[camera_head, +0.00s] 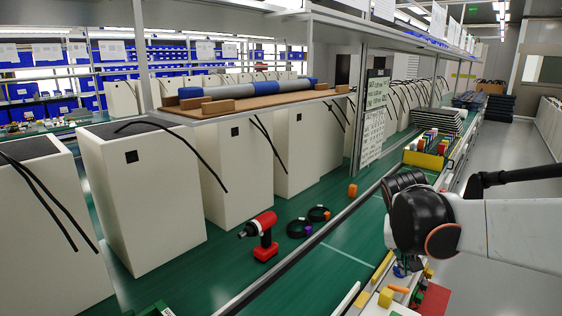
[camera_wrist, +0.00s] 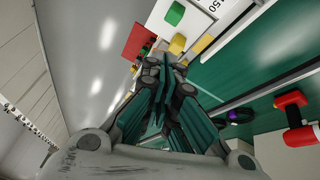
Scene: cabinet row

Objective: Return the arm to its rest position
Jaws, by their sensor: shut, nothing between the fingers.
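My arm (camera_head: 510,225) reaches in from the right edge of the head view, with a large black joint (camera_head: 410,212) in front of the bench edge. My gripper (camera_wrist: 165,70) shows in the wrist view with its dark green fingers together and nothing between them. It appears to be over the bench's near edge, above the small parts. In the head view most of the gripper is hidden behind the arm's joint; only a bit of it may show below.
A red power drill (camera_head: 262,238) stands on the green bench beside black rings (camera_head: 300,228). Coloured blocks (camera_head: 386,297) and a red tray (camera_head: 434,299) lie close below my arm. A shelf (camera_head: 250,103) overhangs the bench.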

